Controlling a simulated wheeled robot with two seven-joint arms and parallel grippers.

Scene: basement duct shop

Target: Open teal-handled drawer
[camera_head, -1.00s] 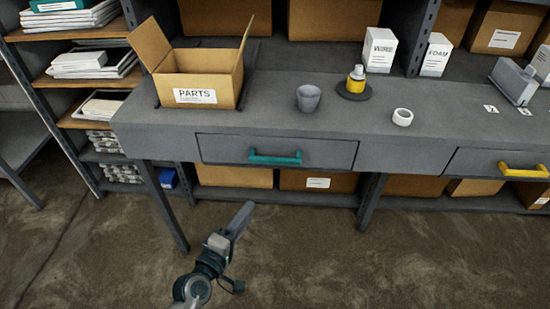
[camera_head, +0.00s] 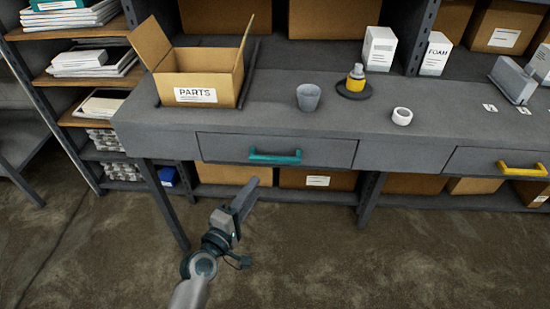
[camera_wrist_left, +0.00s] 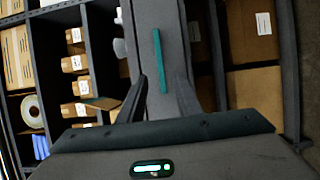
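The drawer (camera_head: 335,152) with the teal handle (camera_head: 275,157) is shut, its front flush with the grey workbench (camera_head: 240,118). My left gripper (camera_head: 250,189) is in front of and below the handle, apart from it, in the head view. In the left wrist view the fingers of the left gripper (camera_wrist_left: 160,85) are spread with nothing between them. There the teal handle (camera_wrist_left: 159,60) shows as an upright bar beyond the fingertips, roughly between them. My right gripper is in neither view.
A yellow-handled drawer (camera_head: 522,169) is at the right. On the bench stand an open PARTS box (camera_head: 197,82), a grey cup (camera_head: 308,97), a yellow bottle (camera_head: 356,78) and a white ring (camera_head: 402,116). A bench leg (camera_head: 165,207) is left of my gripper. The floor in front is clear.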

